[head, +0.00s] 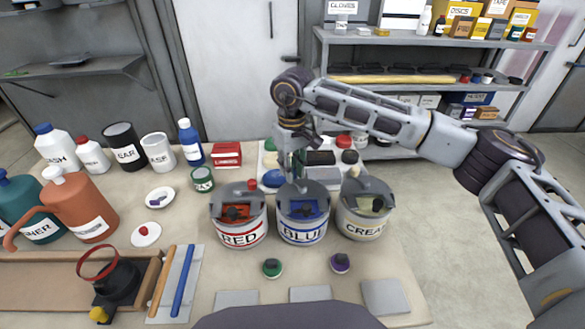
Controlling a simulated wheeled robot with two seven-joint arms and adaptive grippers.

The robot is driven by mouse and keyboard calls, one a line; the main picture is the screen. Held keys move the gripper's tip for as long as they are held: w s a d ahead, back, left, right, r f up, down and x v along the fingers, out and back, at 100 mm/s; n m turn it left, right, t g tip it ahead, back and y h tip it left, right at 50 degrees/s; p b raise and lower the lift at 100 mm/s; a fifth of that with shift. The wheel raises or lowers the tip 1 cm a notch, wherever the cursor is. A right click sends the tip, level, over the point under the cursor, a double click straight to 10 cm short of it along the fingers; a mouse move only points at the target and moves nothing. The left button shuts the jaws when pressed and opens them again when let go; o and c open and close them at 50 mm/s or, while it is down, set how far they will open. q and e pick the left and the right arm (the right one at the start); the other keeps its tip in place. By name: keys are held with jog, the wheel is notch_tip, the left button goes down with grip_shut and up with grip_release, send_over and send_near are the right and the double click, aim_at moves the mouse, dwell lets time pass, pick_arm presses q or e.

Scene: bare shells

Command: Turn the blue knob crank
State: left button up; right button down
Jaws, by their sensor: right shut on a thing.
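The blue bucket (303,232), labelled BLUE, stands upright between the red bucket (240,235) and the cream bucket (363,222). Its grey lid has an opening showing blue inside. My right gripper (298,178) points down at the back of the blue bucket's lid and is shut on the blue knob crank there. The gripper mostly hides the crank, so its angle cannot be told. The red bucket's lid carries a red knob (252,185), and the cream bucket's lid a cream knob (354,171). My left gripper is out of view.
A white palette with colour patches lies behind the buckets. Green (272,268) and purple (340,263) capped items sit in front. Bottles, mugs and jugs (85,210) crowd the left side. A tray with wooden and blue rods (183,282) lies front left. Shelves stand behind.

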jog(key=c, duration=1.3)
grip_release()
jog(key=shift+r, duration=6.05)
